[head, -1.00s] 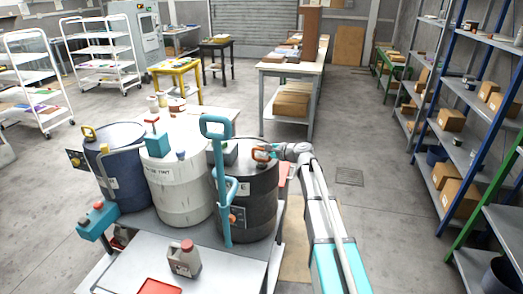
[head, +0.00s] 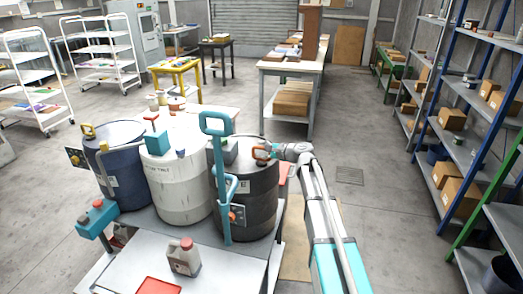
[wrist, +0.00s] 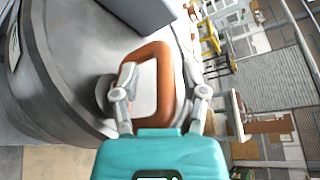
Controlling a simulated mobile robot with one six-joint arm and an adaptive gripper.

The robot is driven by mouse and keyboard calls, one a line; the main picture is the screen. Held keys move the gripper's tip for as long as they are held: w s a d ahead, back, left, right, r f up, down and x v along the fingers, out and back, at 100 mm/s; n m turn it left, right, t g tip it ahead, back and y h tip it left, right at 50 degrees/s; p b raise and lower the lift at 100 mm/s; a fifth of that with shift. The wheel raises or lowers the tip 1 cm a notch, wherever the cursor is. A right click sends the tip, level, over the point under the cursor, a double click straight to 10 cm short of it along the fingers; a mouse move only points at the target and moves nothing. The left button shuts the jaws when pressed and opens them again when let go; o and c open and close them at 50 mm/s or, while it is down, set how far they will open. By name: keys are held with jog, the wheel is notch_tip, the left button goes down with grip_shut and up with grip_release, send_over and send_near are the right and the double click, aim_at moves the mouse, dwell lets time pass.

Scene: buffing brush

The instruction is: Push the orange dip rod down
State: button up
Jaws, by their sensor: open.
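The orange dip rod shows as an orange loop handle (head: 262,153) at the top right of the black drum (head: 250,195). In the wrist view the orange loop (wrist: 164,48) stands up close ahead, with a grey round fitting beside its lower left. My gripper (wrist: 165,82) is open, with one finger on each side of the loop's near part. I cannot tell whether the fingers touch it. In the head view my gripper (head: 272,152) reaches the handle from the right. The rod below the handle is hidden.
A tall teal handle (head: 216,123) stands at the black drum's front left. A grey box (wrist: 140,10) sits on the lid beyond the loop. A white drum (head: 178,185) and a blue drum (head: 122,185) stand to the left. The floor right of my arm is clear.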

jog(key=shift+d, duration=0.1)
jog(key=f+v, duration=0.2)
jog(key=v, duration=1)
jog(key=shift+s+d+f, duration=0.15)
jog(key=shift+s+d, duration=0.3)
jog(key=shift+a, duration=0.1)
jog(key=s+a+f+n+g+h+p, duration=0.2)
jog(key=s+n+g+h, duration=0.15)
jog(key=s, duration=0.35)
jog(key=s+a+f+n+g+h+p, duration=0.1)
jog(key=s+f+n+g+h+p, duration=0.1)
jog(key=s+f+n, duration=0.3)
jog(key=s+a+n+g+h+p, duration=0.1)
jog(key=s+a+n+g+h, duration=0.1)
jog(key=s, duration=0.6)
jog(key=s+d+n+g+h+p, duration=0.2)
jog(key=s+d+n+h, duration=0.1)
jog(key=s, duration=0.4)
jog(key=shift+s+d+f+h, duration=0.15)
jog(key=shift+s+d+h, duration=0.15)
jog(key=shift+h, duration=0.55)
jog(key=shift+w+n, duration=0.1)
jog(key=shift+n, duration=0.15)
